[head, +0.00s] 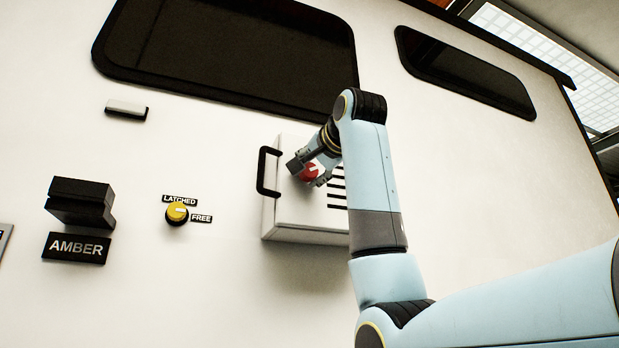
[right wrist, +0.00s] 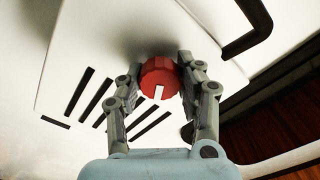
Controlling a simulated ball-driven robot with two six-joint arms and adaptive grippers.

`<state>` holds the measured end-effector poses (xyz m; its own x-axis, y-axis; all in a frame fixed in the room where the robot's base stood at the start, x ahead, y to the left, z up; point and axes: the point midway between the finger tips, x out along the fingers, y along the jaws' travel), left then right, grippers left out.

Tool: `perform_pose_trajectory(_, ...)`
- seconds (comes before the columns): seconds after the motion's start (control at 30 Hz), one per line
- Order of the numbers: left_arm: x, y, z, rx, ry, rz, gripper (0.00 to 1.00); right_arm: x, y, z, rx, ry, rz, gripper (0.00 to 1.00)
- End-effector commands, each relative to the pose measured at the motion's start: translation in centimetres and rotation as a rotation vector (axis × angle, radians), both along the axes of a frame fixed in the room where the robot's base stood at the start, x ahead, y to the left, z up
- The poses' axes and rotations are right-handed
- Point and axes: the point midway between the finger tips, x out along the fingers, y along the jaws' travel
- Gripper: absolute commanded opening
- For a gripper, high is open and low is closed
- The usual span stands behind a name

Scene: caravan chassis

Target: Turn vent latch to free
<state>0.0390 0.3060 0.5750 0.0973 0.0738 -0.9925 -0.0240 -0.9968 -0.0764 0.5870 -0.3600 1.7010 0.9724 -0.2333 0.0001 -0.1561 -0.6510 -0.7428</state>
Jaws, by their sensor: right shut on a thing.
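A red knob (head: 311,171) sits on the white slotted vent box (head: 285,215) on the caravan wall. My right gripper (head: 309,173) is shut on the red knob. In the right wrist view the red knob (right wrist: 158,72) lies between the two fingers, with a pale notch on its face. A yellow knob (head: 177,211) is on the wall left of the vent box. A "LATCHED" label (head: 180,199) is above it and a "FREE" label (head: 202,218) is to its right. No gripper touches the yellow knob. My left gripper is not in view.
A black handle (head: 263,172) stands out from the vent box's left side. A black block (head: 80,202) and an "AMBER" sign (head: 76,248) are at the left. A dark window (head: 220,50) spans the wall above. The wall below the vent box is clear.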

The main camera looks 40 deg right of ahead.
Motion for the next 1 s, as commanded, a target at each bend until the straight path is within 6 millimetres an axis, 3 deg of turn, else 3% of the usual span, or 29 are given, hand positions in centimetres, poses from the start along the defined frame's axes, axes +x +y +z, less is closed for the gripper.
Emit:
perform_pose_trajectory(0.5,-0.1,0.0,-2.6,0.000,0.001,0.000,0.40,0.0,-0.1,-0.2,0.393,-0.094,0.000,0.04)
perform_pose_trajectory(1.0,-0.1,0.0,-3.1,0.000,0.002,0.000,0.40,0.0,-0.1,-0.2,0.511,-0.121,-0.001,0.04)
